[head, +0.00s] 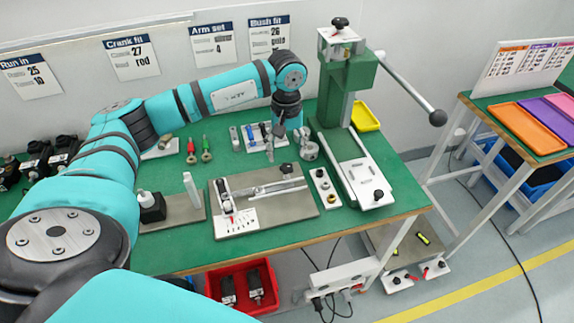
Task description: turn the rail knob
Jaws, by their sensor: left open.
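A grey fixture plate (293,207) lies on the green bench, with a metal rail (262,190) across it. A small black knob (286,168) stands at the right end of the rail and looks like the rail knob; its turn angle is too small to read. My left gripper (286,142) points down behind the fixture, beyond the knob in the picture and apart from it. It is open, with nothing seen between its fingers. My right gripper is not in view.
A green arbor press (345,90) with a long lever (408,90) stands right of the gripper. A small white block with round parts (325,188) lies between fixture and press. A white tray (255,145) with tools lies behind.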

